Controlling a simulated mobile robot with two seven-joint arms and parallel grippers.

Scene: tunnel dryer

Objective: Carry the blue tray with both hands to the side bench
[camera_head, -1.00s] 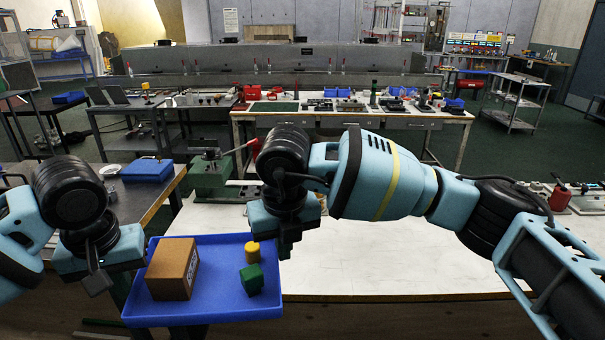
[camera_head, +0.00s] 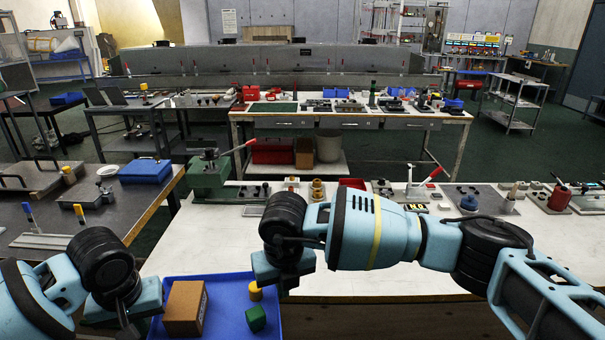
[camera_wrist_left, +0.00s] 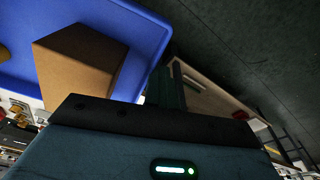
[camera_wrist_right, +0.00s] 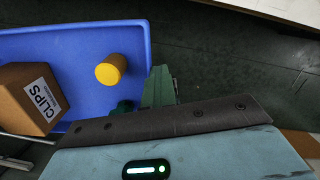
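The blue tray (camera_head: 226,292) is at the bottom of the head view, its near part cut off by the picture edge. It carries a brown CLIPS box (camera_head: 185,308), a yellow cylinder (camera_head: 255,291) and a green block (camera_head: 256,318). My left gripper (camera_head: 126,314) is at the tray's left edge and my right gripper (camera_head: 288,288) at its right edge. Both appear shut on the rim; the wrist views show the fingers against the left edge (camera_wrist_left: 165,88) and right edge (camera_wrist_right: 158,88), with dark floor beyond. No bench is labelled as the side bench.
A dark-topped bench (camera_head: 112,222) at left holds a blue box (camera_head: 146,171), markers and plates. A white-topped bench (camera_head: 400,257) lies ahead, its front part clear. A green press (camera_head: 212,176), a red container (camera_head: 559,199) and several small parts stand along its back.

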